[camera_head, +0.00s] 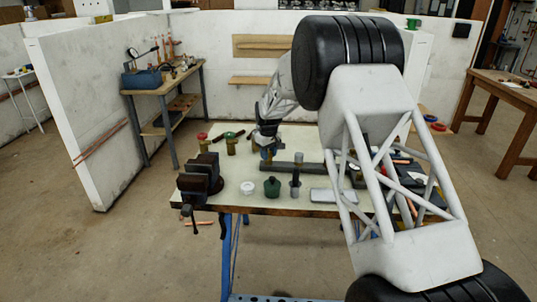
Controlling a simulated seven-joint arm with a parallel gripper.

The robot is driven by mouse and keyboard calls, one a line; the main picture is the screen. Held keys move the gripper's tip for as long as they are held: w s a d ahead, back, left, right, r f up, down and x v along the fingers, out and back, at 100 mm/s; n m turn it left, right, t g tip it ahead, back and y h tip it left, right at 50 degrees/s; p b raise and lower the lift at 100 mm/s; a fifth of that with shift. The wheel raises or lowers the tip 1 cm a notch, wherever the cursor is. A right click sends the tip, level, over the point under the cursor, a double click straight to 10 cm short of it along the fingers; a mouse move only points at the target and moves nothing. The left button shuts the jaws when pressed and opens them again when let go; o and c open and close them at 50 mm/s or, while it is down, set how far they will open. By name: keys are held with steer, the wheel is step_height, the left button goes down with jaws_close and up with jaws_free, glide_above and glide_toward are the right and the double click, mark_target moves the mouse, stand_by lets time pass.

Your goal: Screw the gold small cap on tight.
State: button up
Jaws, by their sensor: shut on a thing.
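My gripper (267,146) is at the back middle of the workbench, pointing down. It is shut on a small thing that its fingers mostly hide. A bluish part (266,155) shows just under the fingertips; I cannot tell whether it belongs to the held thing. I cannot make out the gold small cap for certain. To the left stand an upright gold-brown piece with a red top (203,143) and another with a green top (231,144).
A dark vise (202,178) sits at the bench's left edge. A white cup-like piece (248,188), a dark green jar (272,187), a dark post (296,182) and a grey tray (325,195) line the front. A dark bar (308,168) lies behind them.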

steer(key=shift+m, duration=2.2)
steer(key=o, duration=0.9)
steer(key=shift+c, duration=0.2)
